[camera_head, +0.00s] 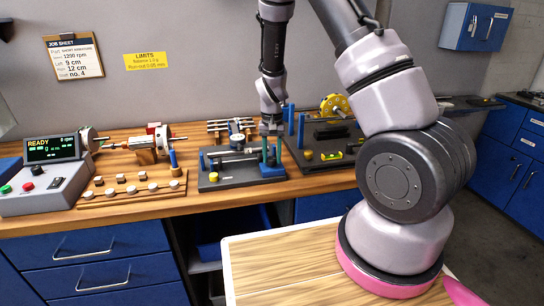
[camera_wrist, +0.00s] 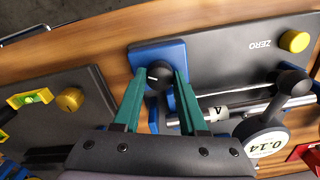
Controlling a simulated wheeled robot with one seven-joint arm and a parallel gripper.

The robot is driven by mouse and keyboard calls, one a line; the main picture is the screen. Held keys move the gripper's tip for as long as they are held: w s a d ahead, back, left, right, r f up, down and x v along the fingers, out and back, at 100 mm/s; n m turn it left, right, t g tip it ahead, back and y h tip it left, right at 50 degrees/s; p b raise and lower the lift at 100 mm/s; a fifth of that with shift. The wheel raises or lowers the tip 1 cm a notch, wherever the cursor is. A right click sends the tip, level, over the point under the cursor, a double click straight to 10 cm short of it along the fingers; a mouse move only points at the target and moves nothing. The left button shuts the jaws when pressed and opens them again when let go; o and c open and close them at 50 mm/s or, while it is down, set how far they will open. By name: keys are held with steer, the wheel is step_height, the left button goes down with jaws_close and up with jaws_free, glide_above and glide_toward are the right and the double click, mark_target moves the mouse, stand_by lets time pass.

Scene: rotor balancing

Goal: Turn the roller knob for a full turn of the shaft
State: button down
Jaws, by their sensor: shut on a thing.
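The roller knob (camera_wrist: 157,75) is a small black round knob with a white mark, on a blue block at the end of the dark runout fixture (camera_wrist: 225,45). The teal fingers of my gripper (camera_wrist: 158,78) are shut on it, one on each side. In the head view my gripper (camera_head: 270,150) reaches down at the fixture's right end. A metal shaft (camera_wrist: 245,106) lies along the fixture, with a tag marked 4. A round dial gauge (camera_wrist: 264,142) by the shaft reads 0.14. The fingers partly hide the block.
A yellow knob (camera_wrist: 294,41) sits by the word ZERO. Right of the fixture stands a dark stand (camera_head: 312,158) with a yellow wheel (camera_head: 335,106). On the left are a control box showing READY (camera_head: 52,148) and a wooden rack (camera_head: 128,194) of small weights.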

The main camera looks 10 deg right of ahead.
mark_target(272, 158)
stand_by(0.3)
steer(key=shift+c, duration=2.2)
jaws_free()
step_height(272, 158, up, 11)
